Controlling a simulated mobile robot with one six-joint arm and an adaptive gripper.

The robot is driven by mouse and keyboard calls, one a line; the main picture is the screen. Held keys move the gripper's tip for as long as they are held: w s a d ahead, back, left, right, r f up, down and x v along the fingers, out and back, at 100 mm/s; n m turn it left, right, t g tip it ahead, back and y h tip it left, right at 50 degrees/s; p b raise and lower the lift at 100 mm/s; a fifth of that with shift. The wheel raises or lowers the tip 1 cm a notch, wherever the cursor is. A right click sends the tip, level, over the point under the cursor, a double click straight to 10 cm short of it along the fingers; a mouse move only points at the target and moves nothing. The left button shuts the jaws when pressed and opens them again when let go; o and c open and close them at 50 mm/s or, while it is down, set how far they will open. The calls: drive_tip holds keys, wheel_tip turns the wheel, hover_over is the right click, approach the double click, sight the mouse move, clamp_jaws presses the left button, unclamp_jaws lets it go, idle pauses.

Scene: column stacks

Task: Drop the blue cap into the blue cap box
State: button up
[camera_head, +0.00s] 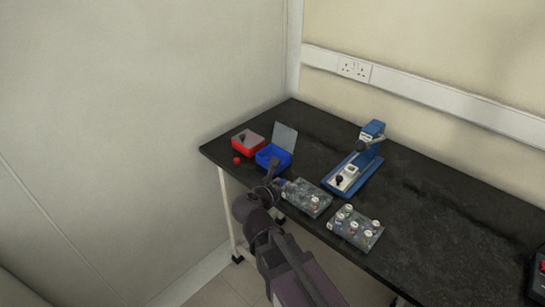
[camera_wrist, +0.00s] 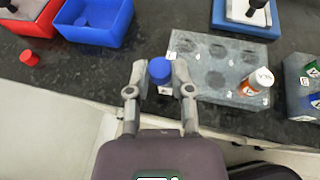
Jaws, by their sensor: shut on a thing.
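The blue cap (camera_wrist: 159,69) is pinched between the fingertips of my gripper (camera_wrist: 159,76) in the wrist view. My gripper is shut on it at the left edge of a grey rack. The blue cap box (camera_wrist: 88,37) is beyond and to the left of the gripper, apart from it. My gripper (camera_head: 278,184) is in front of the box there, and the cap cannot be made out clearly.
A red box (camera_head: 240,147) with a grey lid stands left of the blue box; a red cap (camera_wrist: 29,58) lies in front. The grey rack (camera_wrist: 205,78) holds an orange vial (camera_wrist: 250,88). A second rack (camera_head: 345,234) and a blue device (camera_head: 352,178) stand further right.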

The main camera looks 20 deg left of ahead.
sight(277, 153)
drive_tip(key=shift+w+a, duration=0.1)
idle(0.4)
drive_tip(key=w+a+r+p, duration=0.2)
drive_tip(key=w+a, duration=0.1)
drive_tip(key=w, duration=0.4)
drive_tip(key=w+a+r+p, duration=0.3)
drive_tip(key=w, duration=0.3)
drive_tip(key=shift+w, duration=0.35)
drive_tip(key=shift+f, duration=0.1)
drive_tip(key=shift+f+b, duration=2.8)
drive_tip(key=shift+b, duration=0.15)
drive_tip(key=o, duration=0.7)
drive_tip(key=shift+o, duration=0.2)
